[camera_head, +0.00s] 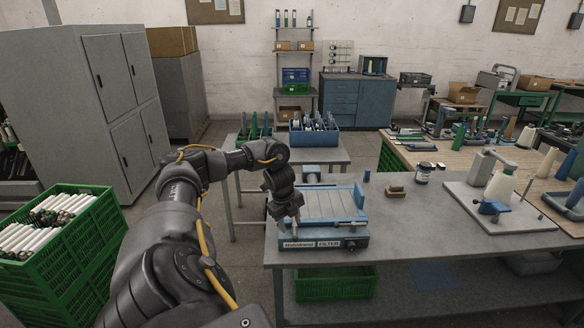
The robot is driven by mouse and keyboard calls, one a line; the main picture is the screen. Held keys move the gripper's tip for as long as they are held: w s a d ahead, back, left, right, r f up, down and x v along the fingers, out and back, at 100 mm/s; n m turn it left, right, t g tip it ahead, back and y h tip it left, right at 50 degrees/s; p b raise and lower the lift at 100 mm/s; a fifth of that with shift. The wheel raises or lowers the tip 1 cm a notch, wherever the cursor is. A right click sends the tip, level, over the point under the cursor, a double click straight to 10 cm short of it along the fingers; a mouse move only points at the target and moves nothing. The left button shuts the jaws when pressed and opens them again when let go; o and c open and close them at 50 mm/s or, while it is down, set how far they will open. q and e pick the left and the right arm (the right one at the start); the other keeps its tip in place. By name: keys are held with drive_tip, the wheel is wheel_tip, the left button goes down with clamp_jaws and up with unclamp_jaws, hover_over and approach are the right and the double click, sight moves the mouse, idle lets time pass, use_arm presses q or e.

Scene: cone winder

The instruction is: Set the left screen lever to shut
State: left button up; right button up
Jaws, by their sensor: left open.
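My left arm reaches in from the lower left and bends down at the wrist. My left gripper (292,218) is open, pointing down at the left front corner of a blue, tray-like machine (335,205) with a slatted top. The machine's dark front panel (318,244) carries a label ending in "FILTER" and a small knob (350,244) at its right. I cannot make out the left screen lever; the gripper covers that corner. I cannot tell whether the fingers touch the machine. My right gripper is out of view.
The machine stands on a grey table (440,225). A green crate (335,284) sits below. A crate of white tubes (62,245) stands at the left.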

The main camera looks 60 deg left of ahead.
use_arm(q)
drive_tip(key=r, duration=0.3)
drive_tip(key=shift+s+r, duration=0.25)
drive_tip(key=shift+s, duration=0.1)
